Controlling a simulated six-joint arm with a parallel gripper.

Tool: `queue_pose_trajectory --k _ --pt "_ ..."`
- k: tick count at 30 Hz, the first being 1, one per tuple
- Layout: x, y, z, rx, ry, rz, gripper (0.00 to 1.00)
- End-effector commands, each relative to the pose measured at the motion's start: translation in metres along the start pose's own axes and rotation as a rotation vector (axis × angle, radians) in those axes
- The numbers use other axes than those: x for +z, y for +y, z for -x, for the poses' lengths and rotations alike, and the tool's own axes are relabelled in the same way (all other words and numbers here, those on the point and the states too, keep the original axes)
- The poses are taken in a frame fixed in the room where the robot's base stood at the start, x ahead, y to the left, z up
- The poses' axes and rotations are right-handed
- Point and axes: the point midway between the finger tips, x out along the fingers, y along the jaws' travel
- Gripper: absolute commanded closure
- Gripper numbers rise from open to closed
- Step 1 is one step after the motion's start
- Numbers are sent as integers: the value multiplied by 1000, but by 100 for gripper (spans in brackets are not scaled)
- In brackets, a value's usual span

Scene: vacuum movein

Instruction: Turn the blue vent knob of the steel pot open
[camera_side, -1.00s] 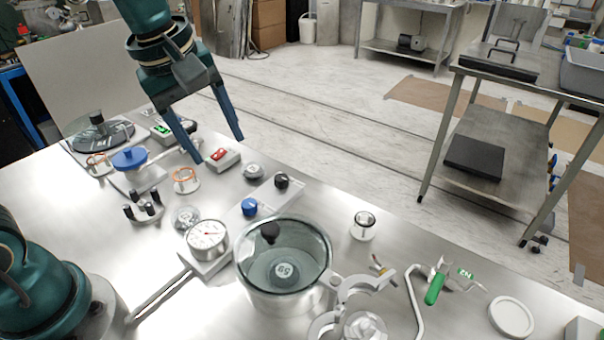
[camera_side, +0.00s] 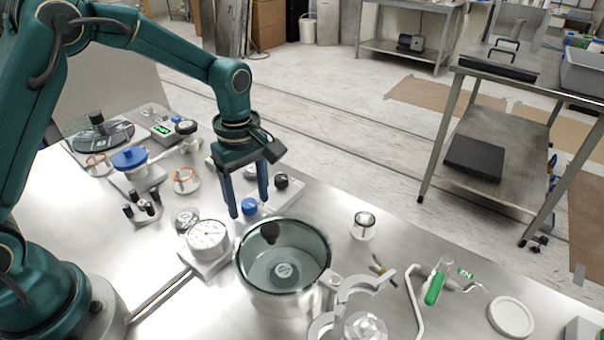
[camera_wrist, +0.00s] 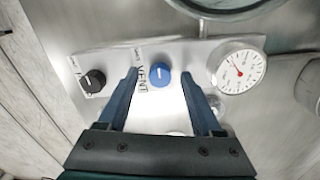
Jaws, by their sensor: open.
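The blue vent knob (camera_side: 249,206) sits on a pale panel beside the steel pot (camera_side: 282,292). In the wrist view the blue knob (camera_wrist: 161,75) carries a white mark and stands next to a label reading VENT. My gripper (camera_side: 250,204) is open above the panel, its two fingers pointing down. In the wrist view my gripper (camera_wrist: 161,78) has one finger on each side of the blue knob, with clear gaps. Whether the fingertips are down at the knob's height, I cannot tell. The pot has a clear lid with a black knob.
A black knob (camera_wrist: 93,80) stands on the same panel, left of the blue knob in the wrist view. A round dial gauge (camera_side: 207,236) stands at the panel's other end. A small jar (camera_side: 363,225) stands right of the pot.

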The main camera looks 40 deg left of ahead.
Motion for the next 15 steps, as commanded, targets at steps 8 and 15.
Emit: queue_pose_trajectory --k 8,15 --pt "0 0 -3 0 0 0 33" --pt "0 0 -3 0 0 0 100"
